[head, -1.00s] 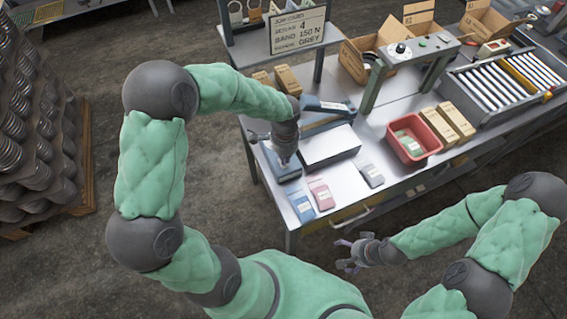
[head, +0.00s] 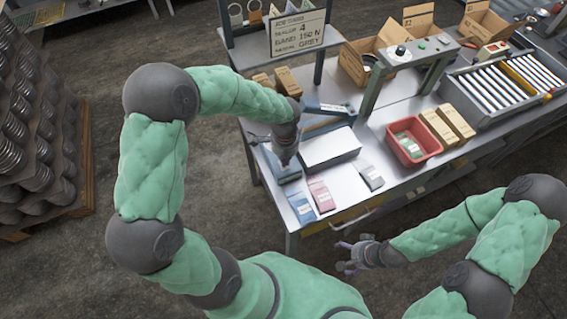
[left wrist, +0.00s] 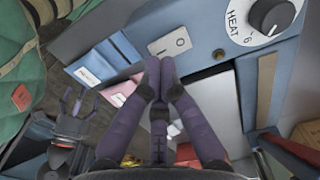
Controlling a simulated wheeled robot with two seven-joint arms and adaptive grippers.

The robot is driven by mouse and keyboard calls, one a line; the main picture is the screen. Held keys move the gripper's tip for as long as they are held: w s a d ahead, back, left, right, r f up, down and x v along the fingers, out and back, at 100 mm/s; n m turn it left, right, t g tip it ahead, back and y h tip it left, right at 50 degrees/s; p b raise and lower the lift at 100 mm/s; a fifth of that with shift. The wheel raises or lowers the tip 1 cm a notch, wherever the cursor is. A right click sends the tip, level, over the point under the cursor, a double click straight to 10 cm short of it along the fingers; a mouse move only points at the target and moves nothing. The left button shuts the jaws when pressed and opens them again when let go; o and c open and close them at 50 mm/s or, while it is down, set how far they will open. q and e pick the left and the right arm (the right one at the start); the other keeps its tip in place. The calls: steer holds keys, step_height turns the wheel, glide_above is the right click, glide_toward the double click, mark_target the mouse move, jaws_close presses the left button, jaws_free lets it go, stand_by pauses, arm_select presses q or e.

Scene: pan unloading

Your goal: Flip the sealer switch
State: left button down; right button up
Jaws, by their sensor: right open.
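The sealer (head: 326,110) is a blue machine on the bench, partly hidden by my left arm in the head view. In the left wrist view its blue panel (left wrist: 205,55) carries a pale rocker switch (left wrist: 171,44) marked with a circle and a line. My left gripper (left wrist: 159,68) has its purple fingers together, with the tips at the lower edge of the switch; whether they touch it I cannot tell. In the head view its fingers are mostly hidden. My right gripper (head: 347,257) is open and empty, off the bench's front edge.
A HEAT dial (left wrist: 270,14) sits on the panel to the right of the switch. Blue and pink packets (head: 320,195) lie at the bench's front. A red bin (head: 425,153), cartons (head: 448,125) and a roller tray (head: 490,88) stand to the right.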

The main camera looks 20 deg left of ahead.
arm_select(q)
steer(key=shift+f+b, duration=0.9)
steer(key=shift+f, duration=0.3)
stand_by(1.1)
steer(key=shift+r, duration=0.15)
steer(key=shift+r+p, duration=0.55)
steer(key=shift+p, duration=0.05)
steer(key=shift+r+p, duration=2.05)
steer(key=shift+r, duration=0.8)
steer(key=shift+f, duration=0.1)
